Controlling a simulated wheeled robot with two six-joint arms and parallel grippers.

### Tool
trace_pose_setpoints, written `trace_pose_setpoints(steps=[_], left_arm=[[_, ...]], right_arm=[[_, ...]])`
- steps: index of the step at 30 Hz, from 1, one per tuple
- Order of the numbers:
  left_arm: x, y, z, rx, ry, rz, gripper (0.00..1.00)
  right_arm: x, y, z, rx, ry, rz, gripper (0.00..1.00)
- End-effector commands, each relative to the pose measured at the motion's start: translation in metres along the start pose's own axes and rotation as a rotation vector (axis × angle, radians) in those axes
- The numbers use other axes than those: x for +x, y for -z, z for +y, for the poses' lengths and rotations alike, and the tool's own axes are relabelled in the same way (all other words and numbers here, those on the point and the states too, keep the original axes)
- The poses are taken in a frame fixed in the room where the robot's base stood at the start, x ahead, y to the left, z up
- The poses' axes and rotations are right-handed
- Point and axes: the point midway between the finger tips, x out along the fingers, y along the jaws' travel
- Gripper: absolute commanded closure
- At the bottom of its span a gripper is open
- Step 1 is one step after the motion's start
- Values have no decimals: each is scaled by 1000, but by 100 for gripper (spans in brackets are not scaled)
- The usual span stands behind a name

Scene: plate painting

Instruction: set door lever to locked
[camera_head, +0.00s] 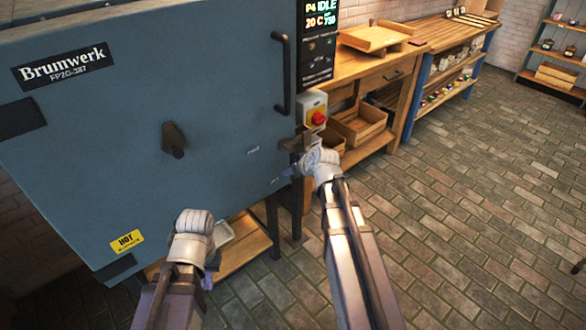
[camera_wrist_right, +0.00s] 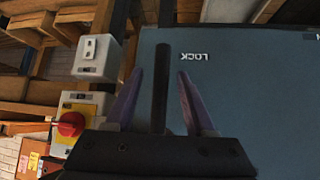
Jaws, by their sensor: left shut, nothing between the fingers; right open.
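The blue kiln door (camera_head: 110,120) fills the left of the head view. A dark door lever (camera_head: 293,143) is at its right edge, partly hidden by my right gripper. In the right wrist view a dark bar (camera_wrist_right: 161,88), seemingly this lever, stands between the fingers with gaps on both sides. My right gripper (camera_wrist_right: 160,95) is open around it; in the head view the gripper (camera_head: 291,170) is at the door's right edge. An upside-down LOCK label (camera_wrist_right: 194,57) shows beyond the fingers. My left gripper (camera_head: 210,268) is shut and empty, low before the door.
A red knob (camera_head: 318,118) on a grey box and a control panel (camera_head: 318,40) are just right of the door. A vertical handle (camera_head: 282,75) and a dark knob (camera_head: 174,142) stick out from the door. Wooden benches stand at the back; the brick floor (camera_head: 480,200) is clear.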

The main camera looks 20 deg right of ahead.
Motion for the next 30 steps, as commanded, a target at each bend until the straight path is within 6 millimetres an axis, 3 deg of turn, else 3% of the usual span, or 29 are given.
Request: trace_pose_setpoints(steps=[6, 11, 26, 30], left_arm=[[-30, -2, -3, 0, 0, 0, 100], [-43, -3, -4, 0, 0, 0, 100], [-43, -3, -4, 0, 0, 0, 100], [-54, -3, -5, 0, 0, 0, 100]], right_arm=[[-41, 3, 0, 1, -2, 0, 45], [-60, 2, 0, 0, -1, 0, 45], [-62, 0, 0, 0, 0, 0, 45], [-67, 0, -24, -13, 31, -46, 45]])
